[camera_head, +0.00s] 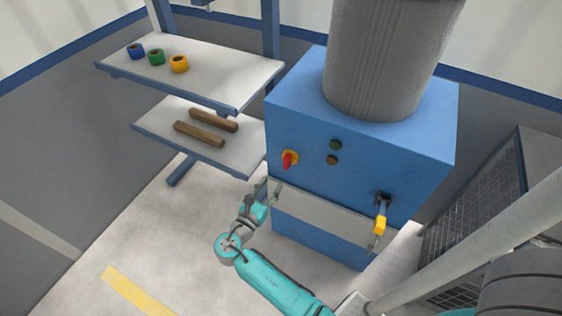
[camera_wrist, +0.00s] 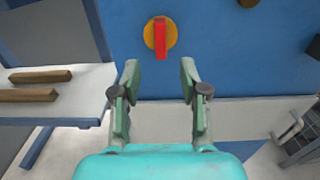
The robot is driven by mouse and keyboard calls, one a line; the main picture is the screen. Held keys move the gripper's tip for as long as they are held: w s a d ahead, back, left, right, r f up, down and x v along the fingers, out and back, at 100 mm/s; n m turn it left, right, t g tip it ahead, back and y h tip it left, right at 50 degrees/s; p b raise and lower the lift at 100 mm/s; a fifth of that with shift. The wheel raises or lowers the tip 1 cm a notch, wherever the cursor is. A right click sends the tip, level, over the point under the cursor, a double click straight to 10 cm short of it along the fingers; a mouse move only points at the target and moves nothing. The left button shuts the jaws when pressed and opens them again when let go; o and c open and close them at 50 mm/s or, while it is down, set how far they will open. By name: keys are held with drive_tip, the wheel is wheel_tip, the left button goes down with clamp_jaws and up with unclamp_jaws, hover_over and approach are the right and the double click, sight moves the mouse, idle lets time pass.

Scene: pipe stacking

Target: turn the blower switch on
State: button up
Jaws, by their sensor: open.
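The blower switch (camera_head: 289,160) is a red handle on a yellow round plate on the front of the blue machine (camera_head: 400,165). In the wrist view the switch (camera_wrist: 160,37) is at the top middle, and its red handle stands upright. My gripper (camera_head: 270,186) is in front of the machine, below the switch in the head view. In the wrist view my gripper (camera_wrist: 160,75) is open and empty. Its two fingers point toward the blue panel, one on each side below the handle, apart from it.
A yellow-handled lever (camera_head: 380,225) hangs at the panel's lower right. A ledge (camera_head: 325,210) juts out below. At left, shelves hold tape-like rings (camera_head: 157,57) and brown bars (camera_head: 198,134). A wire cage (camera_head: 475,215) stands at right.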

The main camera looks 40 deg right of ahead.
sight(285, 164)
drive_tip(key=x, duration=1)
drive_tip(key=shift+d+f, duration=0.1)
drive_tip(key=shift+d, duration=0.05)
clamp_jaws()
